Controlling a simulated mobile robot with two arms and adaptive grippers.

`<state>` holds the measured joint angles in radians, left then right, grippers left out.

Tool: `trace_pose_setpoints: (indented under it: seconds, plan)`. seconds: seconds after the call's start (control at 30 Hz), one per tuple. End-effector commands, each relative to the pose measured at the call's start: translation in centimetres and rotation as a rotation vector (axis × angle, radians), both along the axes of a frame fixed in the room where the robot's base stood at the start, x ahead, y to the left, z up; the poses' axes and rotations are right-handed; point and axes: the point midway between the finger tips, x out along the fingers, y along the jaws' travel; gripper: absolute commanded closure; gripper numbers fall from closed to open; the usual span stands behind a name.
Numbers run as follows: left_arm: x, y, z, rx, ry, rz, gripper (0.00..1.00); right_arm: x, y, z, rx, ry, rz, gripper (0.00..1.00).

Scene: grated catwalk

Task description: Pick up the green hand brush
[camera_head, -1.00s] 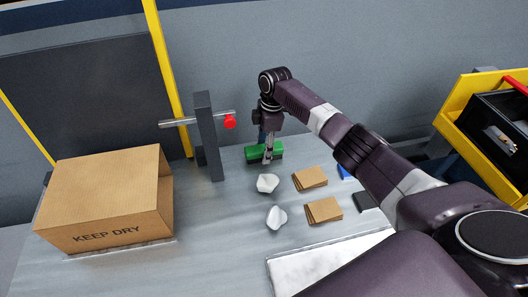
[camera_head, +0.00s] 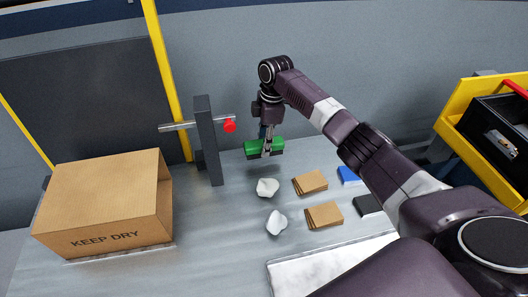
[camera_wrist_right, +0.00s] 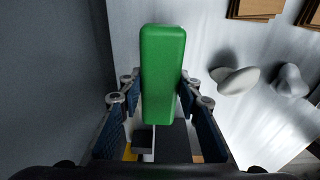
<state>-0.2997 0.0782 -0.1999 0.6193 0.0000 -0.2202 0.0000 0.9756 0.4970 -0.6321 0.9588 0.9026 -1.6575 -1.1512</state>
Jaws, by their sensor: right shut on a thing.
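The green hand brush (camera_head: 276,146) is at the back of the grey table in the head view, between the fingers of my right gripper (camera_head: 266,147). In the right wrist view the brush's green block (camera_wrist_right: 163,70) fills the space between the two fingers of the right gripper (camera_wrist_right: 160,108), which is shut on it. The brush appears lifted a little above the table. Its underside is mostly hidden in the wrist view. My left gripper is not in view.
A cardboard box (camera_head: 105,200) stands on the left. A dark post (camera_head: 208,140) with a metal bar and red knob (camera_head: 229,125) is left of the brush. Two white crumpled lumps (camera_head: 267,187), brown cardboard pieces (camera_head: 311,182) and a blue item (camera_head: 348,175) lie in front. A yellow bin (camera_head: 455,125) is at right.

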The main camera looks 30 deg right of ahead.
Motion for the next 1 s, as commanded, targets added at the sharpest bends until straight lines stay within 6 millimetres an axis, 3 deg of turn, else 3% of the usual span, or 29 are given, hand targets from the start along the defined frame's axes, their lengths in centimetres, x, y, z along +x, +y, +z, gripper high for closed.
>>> trace_pose_setpoints:
  seconds: [0.3,0.5,0.7,1.0]
  plan:
    - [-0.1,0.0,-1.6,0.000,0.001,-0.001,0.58,0.2,0.0,9.3,0.001,-0.008,0.001,0.99]
    - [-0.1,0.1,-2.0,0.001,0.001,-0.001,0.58,0.1,0.0,13.5,0.001,-0.004,0.001,0.99]
    - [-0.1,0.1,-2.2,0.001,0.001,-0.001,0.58,0.1,0.0,15.5,0.000,-0.002,0.000,0.99]
    - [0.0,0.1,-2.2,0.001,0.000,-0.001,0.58,0.0,0.0,15.8,0.001,0.000,0.000,0.99]
